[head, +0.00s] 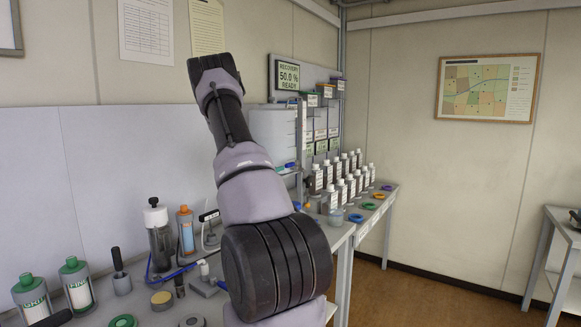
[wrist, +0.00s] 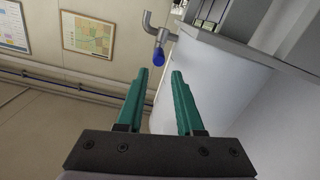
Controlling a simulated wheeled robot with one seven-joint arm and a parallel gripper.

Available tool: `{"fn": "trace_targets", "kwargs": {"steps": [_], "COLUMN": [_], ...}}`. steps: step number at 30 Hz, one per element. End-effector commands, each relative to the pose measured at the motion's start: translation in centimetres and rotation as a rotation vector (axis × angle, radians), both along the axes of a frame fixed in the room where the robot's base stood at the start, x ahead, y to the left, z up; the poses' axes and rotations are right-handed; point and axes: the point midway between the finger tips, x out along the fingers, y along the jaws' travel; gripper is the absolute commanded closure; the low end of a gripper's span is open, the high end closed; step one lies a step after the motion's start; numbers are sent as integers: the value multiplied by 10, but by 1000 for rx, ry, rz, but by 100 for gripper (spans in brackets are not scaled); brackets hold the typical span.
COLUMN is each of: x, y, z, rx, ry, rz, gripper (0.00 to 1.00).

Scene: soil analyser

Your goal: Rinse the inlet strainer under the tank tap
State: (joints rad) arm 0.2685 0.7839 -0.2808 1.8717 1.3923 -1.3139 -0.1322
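My gripper (wrist: 159,72) shows in the wrist view with its two green fingers apart and nothing between them. Just beyond the fingertips is a bent metal tap (wrist: 152,27) with a blue part (wrist: 156,56) at its lower end; I cannot tell whether the fingers touch it. The tap is beside a large pale curved body (wrist: 215,85), which may be the tank. In the head view my arm rises through the middle and my gripper does not show. I cannot pick out the inlet strainer in either view.
The bench at lower left holds green-capped bottles (head: 76,284), a dark cylinder with a white cap (head: 159,238), an orange-topped bottle (head: 186,232) and blue tubing. The floor (head: 440,292) on the right is clear.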

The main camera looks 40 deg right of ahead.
Motion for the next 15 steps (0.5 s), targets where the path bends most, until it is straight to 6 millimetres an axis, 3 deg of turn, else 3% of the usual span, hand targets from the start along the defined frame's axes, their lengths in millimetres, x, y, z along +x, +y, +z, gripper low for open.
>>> {"fn": "trace_targets", "kwargs": {"steps": [5,15], "x": [1,13], "y": [-18,-79], "z": [-1,-1], "rx": [-10,-8], "ry": [3,2], "rz": [-9,-9], "gripper": [64,64]}}
